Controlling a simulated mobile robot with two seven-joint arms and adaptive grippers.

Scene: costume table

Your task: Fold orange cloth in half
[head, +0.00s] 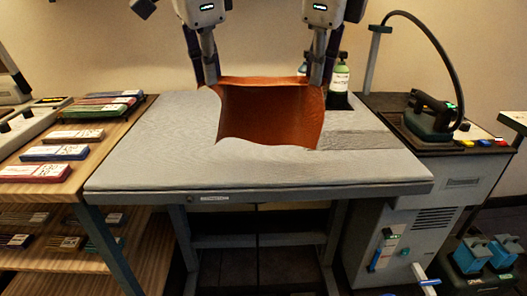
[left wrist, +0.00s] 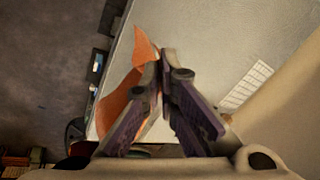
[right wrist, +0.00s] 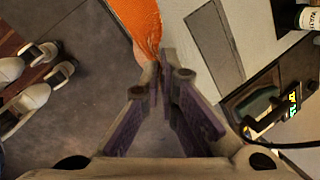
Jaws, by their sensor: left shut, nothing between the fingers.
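The orange cloth (head: 268,112) is on the grey padded table top, with its far edge raised in a band between my two grippers and its middle sagging. It also shows behind the fingers in the left wrist view (left wrist: 143,46) and at the fingertips in the right wrist view (right wrist: 138,24). My left gripper (left wrist: 160,72) is shut at the cloth's far left corner, with nothing between its fingers. My right gripper (right wrist: 163,62) is shut on the cloth's far right corner. In the head view, the fingertips are hard to make out.
The grey table top (head: 150,150) is bare at the left and front. An iron (head: 430,112) stands on the right-hand unit. A wooden shelf (head: 95,150) with several boxes is at left.

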